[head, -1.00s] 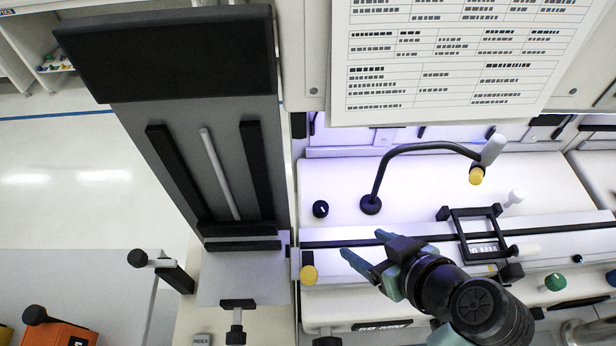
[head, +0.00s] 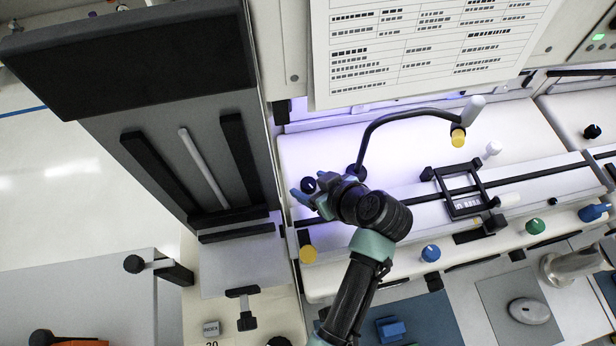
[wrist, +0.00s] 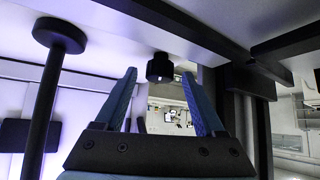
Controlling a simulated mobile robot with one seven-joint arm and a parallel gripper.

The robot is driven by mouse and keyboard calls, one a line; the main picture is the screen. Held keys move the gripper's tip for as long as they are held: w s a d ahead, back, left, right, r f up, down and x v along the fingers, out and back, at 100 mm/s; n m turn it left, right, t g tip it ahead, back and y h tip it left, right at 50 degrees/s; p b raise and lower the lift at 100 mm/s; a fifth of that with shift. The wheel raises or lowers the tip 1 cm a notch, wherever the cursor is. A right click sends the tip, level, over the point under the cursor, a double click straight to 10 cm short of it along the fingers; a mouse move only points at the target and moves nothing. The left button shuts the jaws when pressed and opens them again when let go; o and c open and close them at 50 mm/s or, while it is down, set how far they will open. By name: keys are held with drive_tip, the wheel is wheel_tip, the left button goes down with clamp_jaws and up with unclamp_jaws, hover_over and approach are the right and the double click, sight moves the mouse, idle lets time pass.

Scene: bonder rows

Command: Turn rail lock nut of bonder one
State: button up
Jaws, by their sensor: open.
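A small round black knob with a white mark, which looks like the rail lock nut (head: 309,184), stands on the white deck of the bonder left of the curved arm's foot. In the wrist view the black knob (wrist: 160,68) shows between my fingertips, near their ends. My gripper (head: 311,190) is right at the knob in the head view, with its blue fingers pointing left. My gripper (wrist: 159,76) is open, with one finger on each side of the knob and visible gaps. Whether a finger touches it I cannot tell. My gripper partly hides the knob's surroundings in the head view.
A curved black arm (head: 385,122) with a yellow tip rises close behind my gripper; its post (wrist: 42,110) is left in the wrist view. A black rail (head: 410,190) and square frame (head: 461,190) lie to the right. A tall grey unit (head: 165,140) stands left.

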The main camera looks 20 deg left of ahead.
drive_tip(key=shift+x, duration=0.9)
clamp_jaws()
